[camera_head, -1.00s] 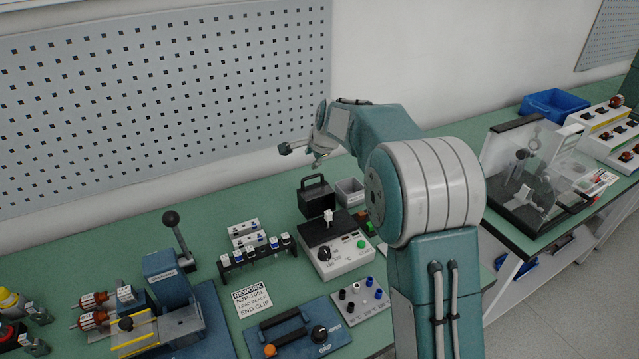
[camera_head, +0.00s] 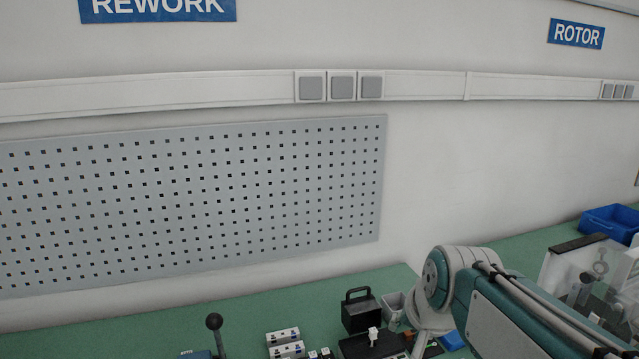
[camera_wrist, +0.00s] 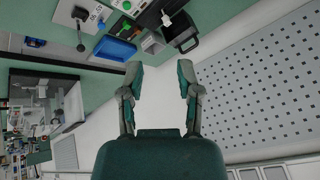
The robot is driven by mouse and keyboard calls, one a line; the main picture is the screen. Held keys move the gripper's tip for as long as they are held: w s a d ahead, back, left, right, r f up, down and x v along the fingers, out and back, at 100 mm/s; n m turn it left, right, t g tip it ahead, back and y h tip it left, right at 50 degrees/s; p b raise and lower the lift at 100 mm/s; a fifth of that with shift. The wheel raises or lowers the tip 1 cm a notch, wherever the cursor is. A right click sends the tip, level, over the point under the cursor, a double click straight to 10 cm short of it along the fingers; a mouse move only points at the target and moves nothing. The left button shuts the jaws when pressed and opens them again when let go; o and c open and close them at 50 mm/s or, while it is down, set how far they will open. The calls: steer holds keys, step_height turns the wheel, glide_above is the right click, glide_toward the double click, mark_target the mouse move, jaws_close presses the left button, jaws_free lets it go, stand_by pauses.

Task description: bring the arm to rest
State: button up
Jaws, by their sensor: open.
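My arm folds low at the right in the head view, over the right part of the bench, and its end is hidden there behind its own links. In the wrist view my gripper (camera_wrist: 161,82) is open, with its two fingers apart and nothing between them. The wrist view is turned on its side, and the fingers stand clear of the bench things, with pale wall behind them.
A green bench (camera_head: 240,312) runs below a grey perforated panel (camera_head: 190,200). A black box with a handle (camera_head: 361,312) and a lever with a black knob (camera_head: 214,322) stand on it. A blue bin (camera_head: 610,222) and a clear-covered device (camera_head: 590,275) stand at the right.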

steer(key=s+f+n, duration=0.2)
steer(key=s, duration=0.5)
steer(key=s+d+f+n, duration=0.1)
steer(key=s+f+n, duration=0.1)
steer(key=s, duration=0.5)
steer(key=shift+s+d+f+n+h, duration=0.2)
steer(key=shift+d+n+h, duration=0.1)
steer(key=shift+h, duration=0.1)
